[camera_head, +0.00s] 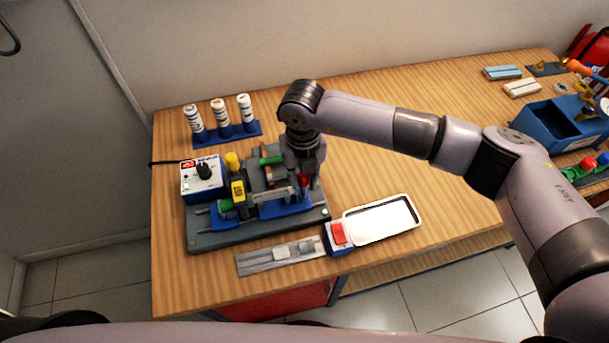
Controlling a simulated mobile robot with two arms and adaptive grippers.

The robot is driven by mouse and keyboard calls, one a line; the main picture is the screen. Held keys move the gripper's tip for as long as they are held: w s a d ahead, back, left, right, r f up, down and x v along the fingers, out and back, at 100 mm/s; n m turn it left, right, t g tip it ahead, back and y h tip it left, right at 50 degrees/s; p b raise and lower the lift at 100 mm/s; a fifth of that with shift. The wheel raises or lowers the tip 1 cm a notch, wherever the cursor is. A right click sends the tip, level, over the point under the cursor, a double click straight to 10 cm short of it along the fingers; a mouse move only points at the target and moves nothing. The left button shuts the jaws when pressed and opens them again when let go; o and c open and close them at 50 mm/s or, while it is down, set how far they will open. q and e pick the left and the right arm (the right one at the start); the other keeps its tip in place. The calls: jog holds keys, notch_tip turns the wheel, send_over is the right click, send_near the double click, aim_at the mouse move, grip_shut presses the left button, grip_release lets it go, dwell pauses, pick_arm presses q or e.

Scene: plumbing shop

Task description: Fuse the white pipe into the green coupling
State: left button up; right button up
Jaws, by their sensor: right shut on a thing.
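The fusion machine sits on a dark grey base plate (215,240) at the left of the bench, with blue clamp parts (285,209) on it. A small green piece (226,205), perhaps the green coupling, is at its left end. A pale bar (270,195), which may be the white pipe, lies across the middle; I cannot tell whether it touches the green piece. My right gripper (304,175) points down over the machine's right end, shut on a red part (303,181) that looks like a handle. The arm hides what lies behind it. My left gripper is out of view.
A white control box (201,179) with a black knob stands left. Behind is a blue rack (227,134) with white tubes. In front are a metal strip (272,258), a red button box (338,236) and a white tray (350,233). A blue bin (545,128) stands right.

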jog(key=shift+w+d+f, duration=0.1)
jog(key=shift+d+f, duration=0.05)
jog(key=shift+d, duration=0.4)
jog(key=shift+w+d, duration=0.1)
jog(key=shift+d, duration=0.3)
jog(key=shift+w+d+b, duration=0.15)
jog(key=shift+d+b, duration=0.15)
jog(key=shift+b, duration=0.1)
jog(key=shift+s+a, duration=0.25)
jog(key=shift+a, duration=0.4)
jog(key=shift+s+a+b, duration=0.25)
jog(key=shift+a+b, duration=0.15)
jog(key=shift+a, duration=0.35)
jog(key=shift+s+a+b, duration=0.2)
jog(key=shift+a+b, duration=0.2)
jog(key=shift+a, duration=0.3)
jog(key=shift+w+r, duration=0.15)
jog(key=shift+r, duration=0.1)
dwell(4.3)
